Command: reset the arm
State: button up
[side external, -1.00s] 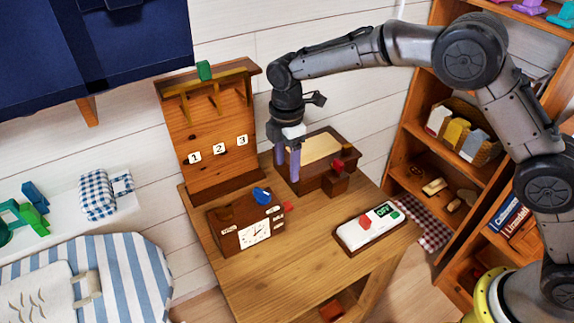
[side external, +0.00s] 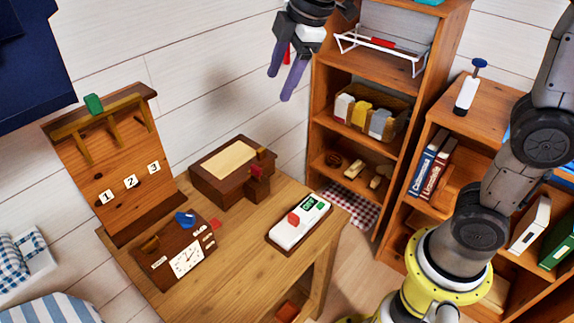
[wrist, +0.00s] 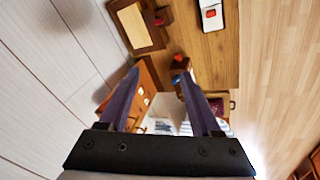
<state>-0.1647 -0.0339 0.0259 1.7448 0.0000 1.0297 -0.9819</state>
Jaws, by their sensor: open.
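My gripper (side external: 281,78) is open and empty, its two purple fingers pointing down. In the side external view it hangs high at the top middle, in front of the white plank wall and to the left of the tall shelf. It touches nothing that I can see. In the wrist view my gripper (wrist: 160,100) shows its two fingers apart with nothing between them but the distant room. Most of my arm between base and gripper is out of the side external view.
The wooden table (side external: 235,262) bears a clock box (side external: 170,262), a numbered hook board (side external: 112,165), a brown box (side external: 205,192) and a white device (side external: 285,238). The tall shelf (side external: 318,105) stands right of the gripper. A lower bookcase (side external: 490,105) stands near my base.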

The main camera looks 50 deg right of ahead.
jog(key=s+d+f+m+t, duration=0.1)
jog(key=s+d+m, duration=0.25)
jog(key=s, duration=0.55)
jog(key=s+d+f+m+t, duration=0.1)
jog(key=s+d+m, duration=0.3)
jog(key=s, duration=0.5)
jog(key=s+a+f+m, duration=0.1)
jog(key=s+f+m, duration=0.3)
jog(key=f+m, duration=0.1)
jog(key=shift+s+f+m+g+h, duration=0.15)
jog(key=shift+s+m+g+h, duration=0.05)
jog(key=shift+m+g+h, duration=0.15)
dwell(2.3)
